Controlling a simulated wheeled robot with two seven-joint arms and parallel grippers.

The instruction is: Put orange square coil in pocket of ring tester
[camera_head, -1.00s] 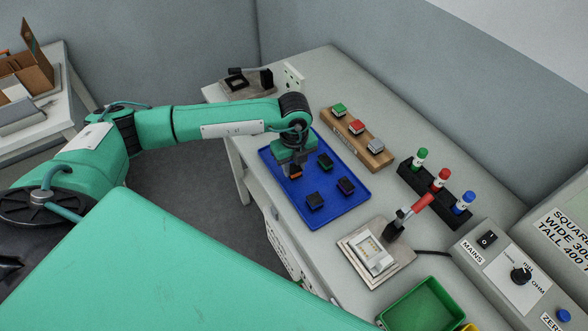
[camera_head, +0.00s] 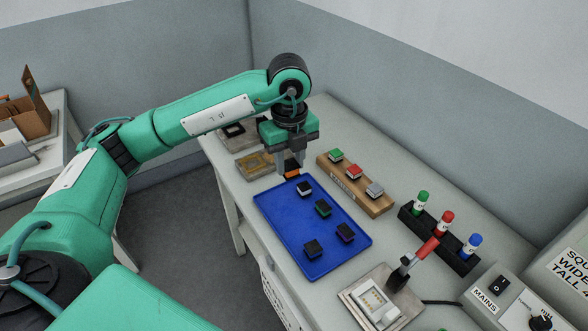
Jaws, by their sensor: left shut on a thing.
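The orange square coil (camera_head: 292,174) shows as a small orange and dark piece between the fingertips of my left gripper (camera_head: 291,167). The gripper is shut on it, pointing down, and holds it over the back left end of the blue tray (camera_head: 275,226). The fingers hide most of the coil. A fixture with a square yellowish frame (camera_head: 256,163) is at the left of the gripper, with a dark square fixture (camera_head: 232,131) behind it. Another fixture with a white square pocket (camera_head: 372,303) and a red lever stands at the front. No label shows which is the ring tester. My right gripper is not seen.
Several dark square coils (camera_head: 323,208) lie in the blue tray. A wooden block (camera_head: 357,187) with green, red and grey pieces stands behind it. A black rack (camera_head: 440,240) holds three coloured cylinders. A mains box (camera_head: 493,297) is at the lower right.

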